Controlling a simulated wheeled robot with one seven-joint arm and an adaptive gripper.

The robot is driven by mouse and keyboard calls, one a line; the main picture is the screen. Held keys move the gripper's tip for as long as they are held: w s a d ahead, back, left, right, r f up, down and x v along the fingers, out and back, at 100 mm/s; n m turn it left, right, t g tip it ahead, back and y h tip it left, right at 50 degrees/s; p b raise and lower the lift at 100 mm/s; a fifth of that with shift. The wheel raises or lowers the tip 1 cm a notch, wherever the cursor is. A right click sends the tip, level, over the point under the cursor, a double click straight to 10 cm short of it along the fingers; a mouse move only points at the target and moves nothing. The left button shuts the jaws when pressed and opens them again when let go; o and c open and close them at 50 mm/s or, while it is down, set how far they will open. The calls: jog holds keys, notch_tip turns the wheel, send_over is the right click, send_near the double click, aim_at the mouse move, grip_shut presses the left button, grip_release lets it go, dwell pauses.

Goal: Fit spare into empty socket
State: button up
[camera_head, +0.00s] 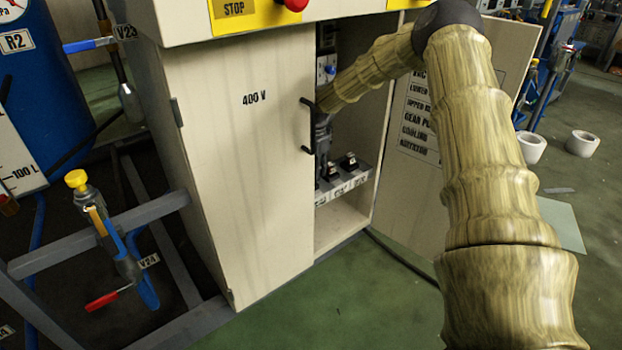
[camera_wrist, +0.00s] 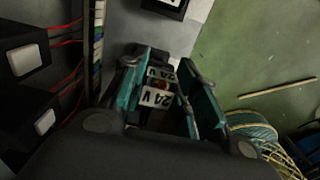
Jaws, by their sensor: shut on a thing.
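My gripper (camera_wrist: 166,78) is shut on a dark block with white "24 V" labels, the spare (camera_wrist: 156,97), which sits between its two teal fingers in the wrist view. In the head view my gripper (camera_head: 322,135) is inside the open right half of the cabinet (camera_head: 225,150), mostly hidden by my forearm and the door handle. Below it, a grey shelf (camera_head: 345,184) carries dark parts (camera_head: 348,161) and a row of labels. I cannot make out the empty socket, nor whether the spare touches anything.
The left door, marked "400 V", is shut, with a black handle (camera_head: 307,125) beside the opening. The right door (camera_head: 415,190) stands open. In the wrist view, black modules (camera_wrist: 27,58) with red wires lie at left. A yellow-topped valve (camera_head: 77,180) stands outside, left. Green floor is clear in front.

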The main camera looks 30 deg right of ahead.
jog(key=shift+w+a, duration=0.25)
jog(key=shift+w, duration=0.05)
jog(key=shift+w+a+f+b, duration=0.2)
jog(key=shift+f+b, duration=0.25)
jog(key=shift+f, duration=0.45)
jog(key=shift+w+a+f+b, duration=0.15)
jog(key=shift+f+b, duration=0.3)
jog(key=shift+f, duration=0.45)
jog(key=shift+d+f, duration=0.1)
jog(key=shift+d, duration=0.05)
jog(key=o, duration=1)
notch_tip(320, 180, up, 12)
jog(key=p, duration=0.3)
